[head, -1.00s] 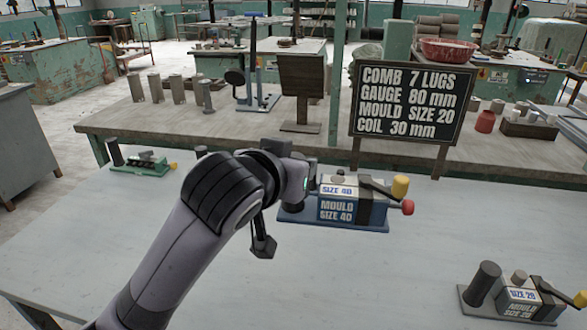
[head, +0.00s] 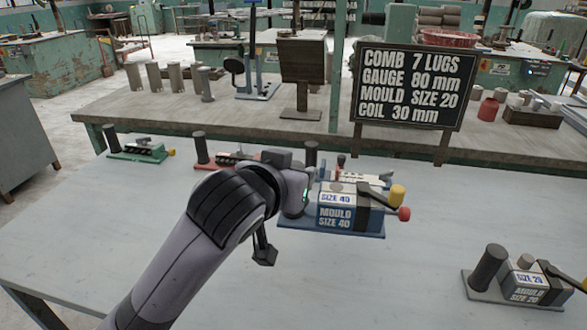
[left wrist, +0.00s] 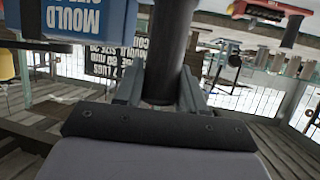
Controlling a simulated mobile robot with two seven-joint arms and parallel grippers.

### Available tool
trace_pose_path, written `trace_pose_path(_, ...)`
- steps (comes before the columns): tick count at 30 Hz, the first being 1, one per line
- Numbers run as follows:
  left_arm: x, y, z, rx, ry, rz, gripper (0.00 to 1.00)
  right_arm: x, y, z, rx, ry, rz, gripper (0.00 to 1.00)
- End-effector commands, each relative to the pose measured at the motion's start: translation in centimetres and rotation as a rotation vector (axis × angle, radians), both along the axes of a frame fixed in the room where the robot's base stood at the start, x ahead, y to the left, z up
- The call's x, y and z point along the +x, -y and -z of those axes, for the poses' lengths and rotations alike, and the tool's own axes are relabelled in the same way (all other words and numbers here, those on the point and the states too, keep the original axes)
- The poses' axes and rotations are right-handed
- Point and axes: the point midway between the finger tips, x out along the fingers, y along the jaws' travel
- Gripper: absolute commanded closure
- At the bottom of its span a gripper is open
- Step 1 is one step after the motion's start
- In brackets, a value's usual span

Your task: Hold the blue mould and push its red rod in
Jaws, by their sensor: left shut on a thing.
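The blue mould (head: 336,217), marked SIZE 40, is upright right of the table's middle in the head view; I cannot tell whether its base touches the table. It also shows at the top left of the left wrist view (left wrist: 85,18). The red rod's knob (head: 404,214) sticks out at its right end, below a lever with a yellow knob (head: 397,196). My left gripper (head: 302,188) is at the mould's left end. In the left wrist view its fingers (left wrist: 160,90) are shut on a dark upright post beside the blue block. My right gripper is not in view.
A red mould (head: 224,162) and a green mould (head: 138,150) stand at the back left, a grey SIZE 20 mould (head: 525,287) at the front right. A sign (head: 410,87) stands behind. The front middle is clear.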

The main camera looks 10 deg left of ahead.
Motion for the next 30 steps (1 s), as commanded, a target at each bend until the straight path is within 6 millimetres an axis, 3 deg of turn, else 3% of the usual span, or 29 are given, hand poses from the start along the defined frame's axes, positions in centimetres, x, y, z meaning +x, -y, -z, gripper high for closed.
trace_pose_path(30, 0.0, 0.0, 5.8, -0.003, 0.005, 0.0, 1.0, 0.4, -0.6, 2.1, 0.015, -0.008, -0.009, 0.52)
